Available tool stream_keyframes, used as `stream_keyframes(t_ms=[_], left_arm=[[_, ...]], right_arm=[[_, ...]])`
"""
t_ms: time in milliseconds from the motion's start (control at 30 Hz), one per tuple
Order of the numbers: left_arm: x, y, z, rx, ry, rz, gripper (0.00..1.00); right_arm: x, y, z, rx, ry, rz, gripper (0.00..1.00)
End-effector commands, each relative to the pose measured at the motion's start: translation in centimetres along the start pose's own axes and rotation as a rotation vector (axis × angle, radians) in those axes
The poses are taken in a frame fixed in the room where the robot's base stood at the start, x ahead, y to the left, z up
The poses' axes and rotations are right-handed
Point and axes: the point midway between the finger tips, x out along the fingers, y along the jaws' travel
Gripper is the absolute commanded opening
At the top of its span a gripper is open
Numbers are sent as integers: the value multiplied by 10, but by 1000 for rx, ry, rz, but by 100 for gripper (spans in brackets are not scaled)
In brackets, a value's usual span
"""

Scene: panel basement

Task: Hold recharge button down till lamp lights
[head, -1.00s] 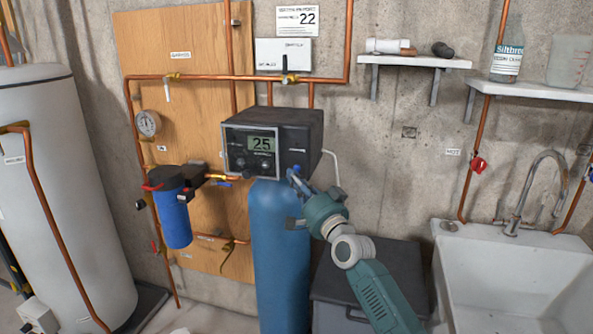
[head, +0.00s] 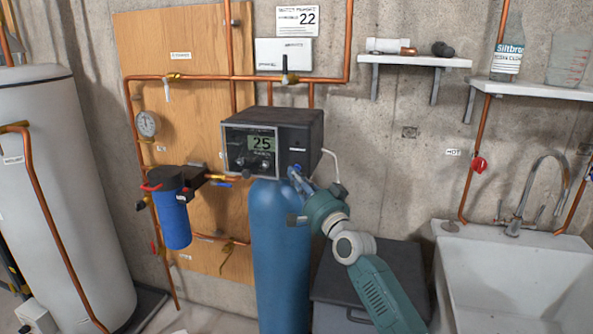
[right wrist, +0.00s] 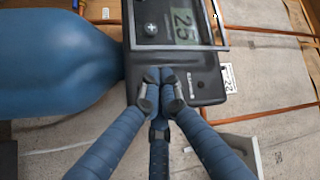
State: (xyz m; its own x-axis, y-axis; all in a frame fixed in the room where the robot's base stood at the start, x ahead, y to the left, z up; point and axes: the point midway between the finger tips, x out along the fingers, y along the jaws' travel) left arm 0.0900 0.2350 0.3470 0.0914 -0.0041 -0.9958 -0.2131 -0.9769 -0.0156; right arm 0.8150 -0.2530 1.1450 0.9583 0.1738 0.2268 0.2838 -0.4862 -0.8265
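The dark control box (head: 272,142) sits on top of the blue tank (head: 280,250). Its lit display (head: 262,144) reads 25, with round dark controls (head: 258,164) below it. My right gripper (head: 294,174) is at the box's right side face, low down. In the right wrist view its fingers (right wrist: 160,78) are drawn together, with nothing seen between them. The tips overlap the side face, hiding what lies under them; I cannot tell whether they touch. A small dark spot (right wrist: 200,85) and a label are beside them. I make out no lit lamp. My left gripper is out of view.
A blue filter housing (head: 172,210) and copper pipes are left of the tank. A dark bin (head: 335,285) stands behind my right arm. A white sink (head: 515,270) is at the right, with shelves (head: 420,61) above. A white cable runs right of the box.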

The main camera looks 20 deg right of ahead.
Motion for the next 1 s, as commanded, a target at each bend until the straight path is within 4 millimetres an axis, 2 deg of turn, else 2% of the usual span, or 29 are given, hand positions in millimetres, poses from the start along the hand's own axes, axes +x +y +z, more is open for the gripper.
stream_keyframes(t_ms=[1000], left_arm=[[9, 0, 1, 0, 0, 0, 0]], right_arm=[[5, 4, -4, 0, 0, 1, 0]])
